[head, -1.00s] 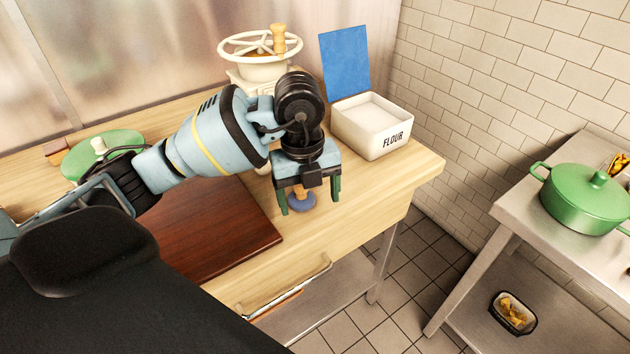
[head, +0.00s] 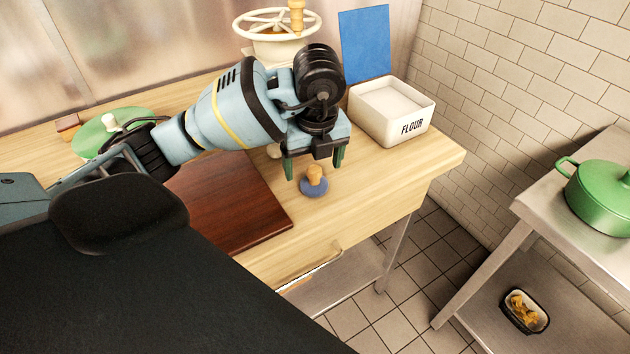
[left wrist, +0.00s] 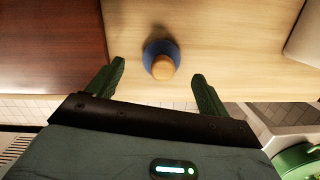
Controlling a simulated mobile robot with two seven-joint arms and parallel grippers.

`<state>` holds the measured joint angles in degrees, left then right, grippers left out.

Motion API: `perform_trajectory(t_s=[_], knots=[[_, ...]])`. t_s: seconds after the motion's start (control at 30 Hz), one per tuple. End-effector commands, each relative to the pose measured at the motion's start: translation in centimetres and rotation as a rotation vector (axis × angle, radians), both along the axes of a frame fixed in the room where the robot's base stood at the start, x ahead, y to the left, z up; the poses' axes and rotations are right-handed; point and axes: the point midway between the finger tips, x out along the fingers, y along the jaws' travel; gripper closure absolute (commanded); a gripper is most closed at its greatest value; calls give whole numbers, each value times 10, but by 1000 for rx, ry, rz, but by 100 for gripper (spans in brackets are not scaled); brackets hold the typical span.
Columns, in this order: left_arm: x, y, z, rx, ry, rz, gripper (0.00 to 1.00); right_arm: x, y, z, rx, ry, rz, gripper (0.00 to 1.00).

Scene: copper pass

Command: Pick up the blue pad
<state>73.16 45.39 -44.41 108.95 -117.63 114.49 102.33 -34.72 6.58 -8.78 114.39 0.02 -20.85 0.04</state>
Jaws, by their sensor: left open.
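The blue pad (head: 312,192) is a small round blue disc with a wooden knob (head: 315,173) on top. It stands upright on the wooden counter, right of the dark red-brown board. My left gripper (head: 314,175) is open and empty, with green fingers pointing down just above and behind the pad. In the left wrist view the pad (left wrist: 150,52) and its knob (left wrist: 163,68) appear between the spread fingers, apart from both. My right gripper is not in view.
The dark board (head: 225,215) lies left of the pad. A white flour box (head: 380,133) and a blue upright panel (head: 365,45) stand behind right. A cream wheel-topped device (head: 277,45) is behind my gripper. The counter's front edge is close to the pad.

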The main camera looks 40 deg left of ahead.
Motion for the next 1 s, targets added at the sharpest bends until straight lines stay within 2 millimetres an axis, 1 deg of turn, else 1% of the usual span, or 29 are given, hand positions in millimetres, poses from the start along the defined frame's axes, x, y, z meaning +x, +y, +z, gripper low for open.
perform_trajectory(t_s=[0.03,0.1,0.2,0.3,0.57,0.6,0.93,0.97,1.0], knots=[[1,1,-10,0,7,1,21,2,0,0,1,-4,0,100],[4,2,-19,0,6,3,21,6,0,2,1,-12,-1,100],[6,3,-32,0,3,1,21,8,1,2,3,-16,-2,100],[6,4,-41,-1,3,0,21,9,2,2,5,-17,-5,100],[7,4,-43,0,0,0,21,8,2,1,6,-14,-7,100],[7,4,-43,0,0,0,22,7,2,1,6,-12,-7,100],[7,4,-43,0,0,0,65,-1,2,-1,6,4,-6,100],[7,4,-43,0,0,0,69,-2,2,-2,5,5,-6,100],[7,4,-43,0,0,0,69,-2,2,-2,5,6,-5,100]])
